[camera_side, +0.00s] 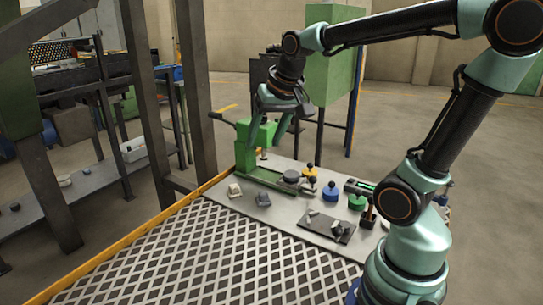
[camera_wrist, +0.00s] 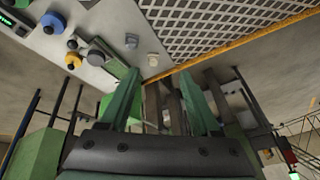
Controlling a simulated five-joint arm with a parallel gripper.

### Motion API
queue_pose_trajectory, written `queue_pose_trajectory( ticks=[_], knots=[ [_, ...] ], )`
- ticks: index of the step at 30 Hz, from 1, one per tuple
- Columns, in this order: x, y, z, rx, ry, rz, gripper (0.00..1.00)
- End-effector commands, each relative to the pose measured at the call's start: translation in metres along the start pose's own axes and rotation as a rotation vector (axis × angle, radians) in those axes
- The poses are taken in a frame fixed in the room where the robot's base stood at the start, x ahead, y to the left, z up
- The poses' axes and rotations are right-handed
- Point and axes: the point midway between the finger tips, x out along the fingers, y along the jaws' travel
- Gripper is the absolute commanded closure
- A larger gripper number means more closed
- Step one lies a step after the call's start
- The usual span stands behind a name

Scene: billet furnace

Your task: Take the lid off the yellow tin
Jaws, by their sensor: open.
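The yellow tin (camera_side: 309,173) stands upright on the grey worktop, with a dark knob on top. In the wrist view the yellow tin (camera_wrist: 73,61) is at the left, well off to the side of my fingers. The seam between its lid and body is too small to make out. My gripper (camera_side: 268,128) is open and empty, raised above the worktop near the green vise, left of the tin. In the wrist view, my two green fingers (camera_wrist: 160,76) stand apart with nothing between them.
A blue tin (camera_side: 330,192) and a green tin (camera_side: 357,202) stand to the right of the yellow one. The green vise (camera_side: 258,150) and a round grey piece (camera_side: 291,176) are at its left. Small grey blocks (camera_side: 235,190) and a dark plate (camera_side: 325,226) lie in front.

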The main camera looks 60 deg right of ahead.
Motion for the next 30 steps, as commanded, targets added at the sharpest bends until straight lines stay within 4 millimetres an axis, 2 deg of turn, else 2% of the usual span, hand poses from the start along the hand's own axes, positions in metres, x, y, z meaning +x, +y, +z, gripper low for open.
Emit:
queue_pose_trajectory(
  ticks=[1,6,8,13,18,21,25,30],
  knots=[
    [0.007,0.013,-0.017,0.109,-0.012,0.026,0.36],
    [0.031,0.058,-0.067,0.479,-0.027,0.098,0.36],
    [0.041,0.078,-0.082,0.612,-0.03,0.124,0.36],
    [0.072,0.143,-0.117,0.983,-0.027,0.195,0.36],
    [0.102,0.208,-0.133,1.303,-0.015,0.256,0.36],
    [0.114,0.235,-0.135,1.43,-0.008,0.279,0.36],
    [0.122,0.253,-0.136,1.516,-0.002,0.295,0.36],
    [0.14,0.26,-0.132,1.535,-0.003,0.299,0.36]
  ],
)
